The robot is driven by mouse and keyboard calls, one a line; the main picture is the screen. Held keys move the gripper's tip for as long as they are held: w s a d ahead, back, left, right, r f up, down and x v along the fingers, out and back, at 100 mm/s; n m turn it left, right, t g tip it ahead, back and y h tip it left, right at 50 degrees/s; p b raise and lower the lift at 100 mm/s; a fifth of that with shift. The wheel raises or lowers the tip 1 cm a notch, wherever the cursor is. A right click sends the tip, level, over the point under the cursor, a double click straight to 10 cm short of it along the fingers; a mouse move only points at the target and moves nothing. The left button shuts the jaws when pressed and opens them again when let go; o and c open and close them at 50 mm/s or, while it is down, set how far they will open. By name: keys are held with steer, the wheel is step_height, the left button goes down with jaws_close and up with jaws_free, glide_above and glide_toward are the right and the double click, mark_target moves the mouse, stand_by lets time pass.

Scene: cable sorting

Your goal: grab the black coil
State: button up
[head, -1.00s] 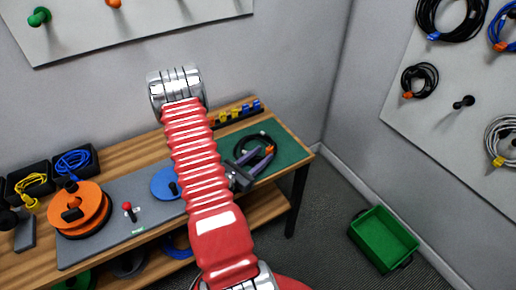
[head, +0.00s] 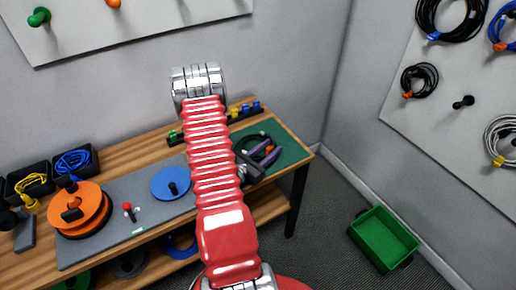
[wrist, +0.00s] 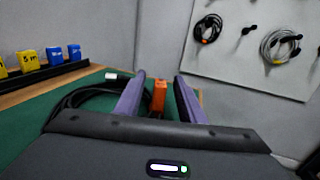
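A black coil (head: 241,140) with an orange tie (head: 270,149) lies on the green mat (head: 292,148) at the right end of the workbench. In the wrist view the black coil (wrist: 72,101) spreads to the left of my fingers, its lower part hidden by my gripper body. My gripper (head: 267,153) is over the coil's right side. In the wrist view my gripper (wrist: 160,92) has its two purple fingers apart, with the orange tie (wrist: 158,97) showing between them. I cannot tell whether the fingers touch it.
Yellow and blue labelled blocks (wrist: 54,56) stand along the bench's back edge. A blue reel (head: 170,183) and an orange reel (head: 78,211) are to the left. A green crate (head: 384,238) is on the floor. More coils, including a small black one (head: 419,80), hang on the right wall board.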

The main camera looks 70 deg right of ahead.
stand_by(0.4)
jaws_close()
stand_by(0.4)
